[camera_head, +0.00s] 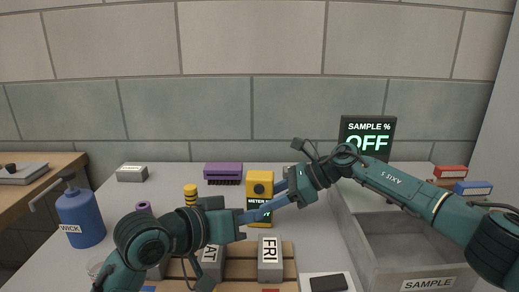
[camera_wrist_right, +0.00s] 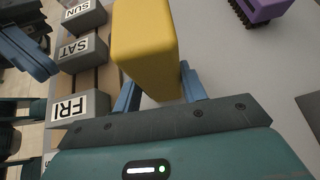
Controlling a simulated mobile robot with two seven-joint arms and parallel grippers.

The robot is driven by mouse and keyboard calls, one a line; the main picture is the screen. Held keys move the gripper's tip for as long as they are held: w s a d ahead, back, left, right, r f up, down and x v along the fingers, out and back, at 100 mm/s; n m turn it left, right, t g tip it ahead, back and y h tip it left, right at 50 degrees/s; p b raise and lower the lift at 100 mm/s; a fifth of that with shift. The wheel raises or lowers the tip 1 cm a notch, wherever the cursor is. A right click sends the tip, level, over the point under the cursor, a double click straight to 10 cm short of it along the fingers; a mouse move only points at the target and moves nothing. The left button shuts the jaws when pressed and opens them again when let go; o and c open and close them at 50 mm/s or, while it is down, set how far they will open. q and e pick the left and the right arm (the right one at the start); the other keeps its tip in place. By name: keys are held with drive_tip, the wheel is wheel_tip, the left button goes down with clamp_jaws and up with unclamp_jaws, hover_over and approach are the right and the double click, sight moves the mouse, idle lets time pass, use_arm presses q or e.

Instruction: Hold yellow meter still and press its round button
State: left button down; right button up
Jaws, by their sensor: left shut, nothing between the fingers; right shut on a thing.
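The yellow meter (camera_head: 260,180) stands upright on the table behind the brick rack, with a dark round button (camera_head: 259,188) on its upper front and a partly hidden screen below. My right gripper (camera_head: 282,190) is shut on the meter from the right. In the right wrist view, its blue fingers (camera_wrist_right: 157,88) lie on either side of the yellow body (camera_wrist_right: 145,45). My left gripper (camera_head: 268,211) is shut and empty, its fingers crossing in front of the meter's lower front, below the button. Whether they touch the meter cannot be told. It also shows in the right wrist view (camera_wrist_right: 38,58).
A display (camera_head: 367,139) reads "SAMPLE % OFF". The FRI brick (camera_head: 270,259) and other day bricks sit on a wooden rack just in front. A purple brush (camera_head: 223,172) lies behind left. A grey SAMPLE bin (camera_head: 428,284) stands at right, a blue bottle (camera_head: 80,217) at left.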

drive_tip(key=o, duration=1)
drive_tip(key=v, duration=1.2)
